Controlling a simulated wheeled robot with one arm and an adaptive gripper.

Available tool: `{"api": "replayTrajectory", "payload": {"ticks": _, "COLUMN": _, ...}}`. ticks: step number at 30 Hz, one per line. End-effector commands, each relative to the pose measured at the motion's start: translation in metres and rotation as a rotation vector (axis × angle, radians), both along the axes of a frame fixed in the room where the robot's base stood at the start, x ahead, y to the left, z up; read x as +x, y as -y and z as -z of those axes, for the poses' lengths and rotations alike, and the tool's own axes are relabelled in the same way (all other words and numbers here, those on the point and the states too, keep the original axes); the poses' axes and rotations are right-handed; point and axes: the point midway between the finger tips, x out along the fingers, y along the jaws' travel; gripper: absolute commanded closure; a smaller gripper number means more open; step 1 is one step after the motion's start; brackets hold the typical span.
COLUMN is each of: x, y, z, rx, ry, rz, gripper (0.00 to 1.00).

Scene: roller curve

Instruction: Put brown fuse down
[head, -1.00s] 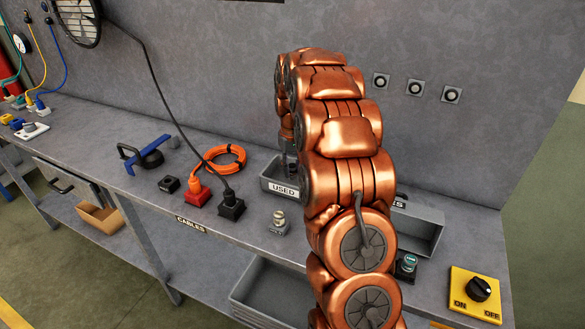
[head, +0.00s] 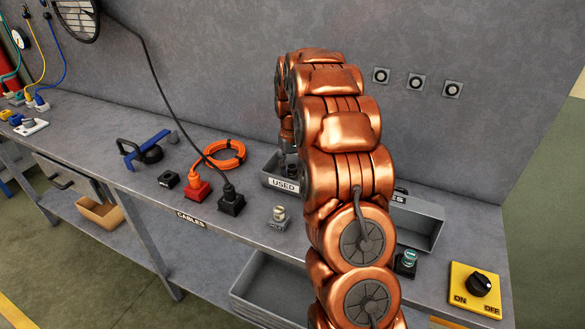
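My copper-coloured arm rises in front of the bench and bends over, so it hides much of the middle. My gripper (head: 288,146) is a small dark shape at the arm's far end, above or in the grey bin labelled USED (head: 281,185). Its fingers are too small and too covered to tell whether they are open or shut. I cannot make out a brown fuse in this view. The right part of the USED bin is hidden by my arm.
A second grey bin (head: 420,222) stands right of my arm. A small holder with a pale metallic piece (head: 279,216), a green-topped piece (head: 406,262) and a yellow ON/OFF switch (head: 476,290) sit near the front edge. Orange cable (head: 225,160) and plugs (head: 198,190) lie left.

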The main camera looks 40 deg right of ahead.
Motion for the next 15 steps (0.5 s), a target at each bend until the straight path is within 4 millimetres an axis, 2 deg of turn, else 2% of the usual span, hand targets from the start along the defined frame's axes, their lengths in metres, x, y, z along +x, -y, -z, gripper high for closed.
{"api": "replayTrajectory", "payload": {"ticks": 11, "x": -0.0001, "y": 0.0001, "z": -0.001, "rx": 0.0, "ry": 0.0, "rz": 0.0, "gripper": 0.47}}
{"api": "replayTrajectory", "payload": {"ticks": 15, "x": -0.0002, "y": 0.0001, "z": -0.0099, "rx": 0.0, "ry": -0.001, "rz": 0.0, "gripper": 0.47}}
